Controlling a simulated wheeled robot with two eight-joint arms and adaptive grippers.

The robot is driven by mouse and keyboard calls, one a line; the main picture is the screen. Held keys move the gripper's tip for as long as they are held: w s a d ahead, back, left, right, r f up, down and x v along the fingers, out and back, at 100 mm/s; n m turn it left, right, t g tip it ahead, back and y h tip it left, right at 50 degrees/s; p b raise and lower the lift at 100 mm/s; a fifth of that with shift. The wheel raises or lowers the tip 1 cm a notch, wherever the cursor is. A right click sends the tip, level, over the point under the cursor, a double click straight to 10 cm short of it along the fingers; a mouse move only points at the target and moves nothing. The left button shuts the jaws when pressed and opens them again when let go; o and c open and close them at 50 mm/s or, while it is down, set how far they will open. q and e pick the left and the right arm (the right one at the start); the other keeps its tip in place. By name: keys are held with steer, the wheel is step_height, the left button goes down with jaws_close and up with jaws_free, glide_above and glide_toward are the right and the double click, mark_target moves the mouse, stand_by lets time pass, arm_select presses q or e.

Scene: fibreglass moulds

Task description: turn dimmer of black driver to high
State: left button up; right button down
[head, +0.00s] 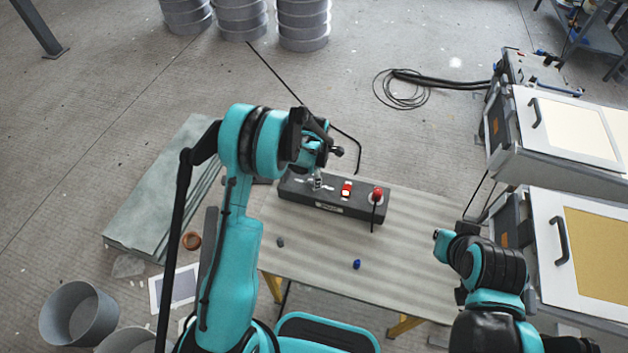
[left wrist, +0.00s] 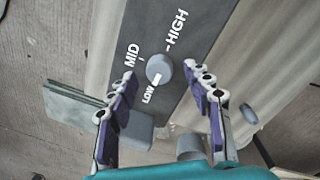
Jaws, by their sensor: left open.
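The black driver (head: 330,200) is a long dark box lying on the table. Its dimmer (left wrist: 160,68) is a round grey knob, with LOW, MID and HIGH printed around it in the left wrist view. The knob's white mark points at LOW.
The driver also carries a red switch (head: 346,188) and a red round part (head: 377,194) with a black lead. A small blue item (head: 356,264) and a dark item (head: 280,242) lie on the table (head: 420,265). White-lidded cabinets (head: 565,130) stand at the right.

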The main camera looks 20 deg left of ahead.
arm_select(q)
steer(key=shift+f, duration=0.95)
steer(key=c, duration=1.2)
